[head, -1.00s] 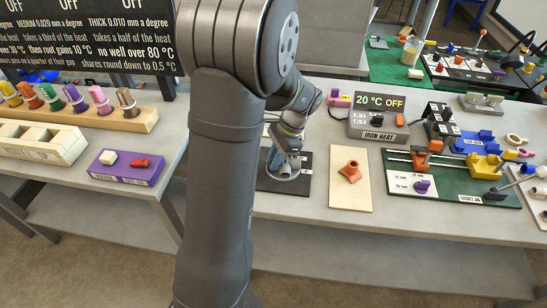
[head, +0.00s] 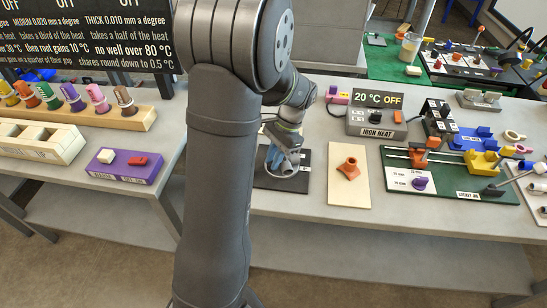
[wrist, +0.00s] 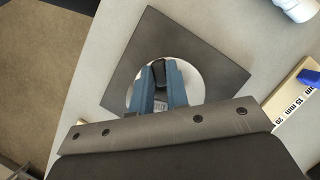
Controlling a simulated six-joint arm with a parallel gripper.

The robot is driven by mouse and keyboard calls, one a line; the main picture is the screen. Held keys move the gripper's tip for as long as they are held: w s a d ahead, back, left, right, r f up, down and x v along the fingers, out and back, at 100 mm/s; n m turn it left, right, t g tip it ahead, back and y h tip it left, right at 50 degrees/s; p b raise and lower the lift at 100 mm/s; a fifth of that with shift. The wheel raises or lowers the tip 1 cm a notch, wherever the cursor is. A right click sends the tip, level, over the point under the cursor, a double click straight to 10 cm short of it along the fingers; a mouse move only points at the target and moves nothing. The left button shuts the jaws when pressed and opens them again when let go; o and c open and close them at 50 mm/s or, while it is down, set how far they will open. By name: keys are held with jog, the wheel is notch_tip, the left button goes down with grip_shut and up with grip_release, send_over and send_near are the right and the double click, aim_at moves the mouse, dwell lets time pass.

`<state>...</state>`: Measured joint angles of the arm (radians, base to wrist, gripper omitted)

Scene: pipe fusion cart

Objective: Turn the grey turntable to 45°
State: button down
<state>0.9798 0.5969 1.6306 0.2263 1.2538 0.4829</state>
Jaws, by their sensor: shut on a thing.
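The grey turntable (wrist: 196,88) shows in the wrist view as a light round disc on a dark square plate (wrist: 219,75). In the head view the turntable's dark plate (head: 302,181) lies on the bench, partly hidden behind my arm. My gripper (wrist: 160,80) is over the disc, its two blue fingers closed on a small dark upright piece at the disc's middle, which looks like the turntable's grip. In the head view my gripper (head: 275,160) reaches down onto the turntable. The disc's angle marks cannot be read.
Right of the turntable, an orange fitting (head: 349,168) lies on a pale board (head: 342,196). Behind it stands the iron heat box (head: 377,117), reading 20 °C OFF. A green socket jig (head: 448,184) is further right. A purple block (head: 122,170) is at the left.

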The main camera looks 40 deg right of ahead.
jog(key=c, duration=1.4)
grip_release()
jog(key=v, duration=1.7)
jog(key=shift+d+r, duration=0.15)
jog(key=shift+r, duration=0.05)
jog(key=x, duration=1.7)
jog(key=shift+f, duration=0.25)
jog(key=shift+r, duration=0.1)
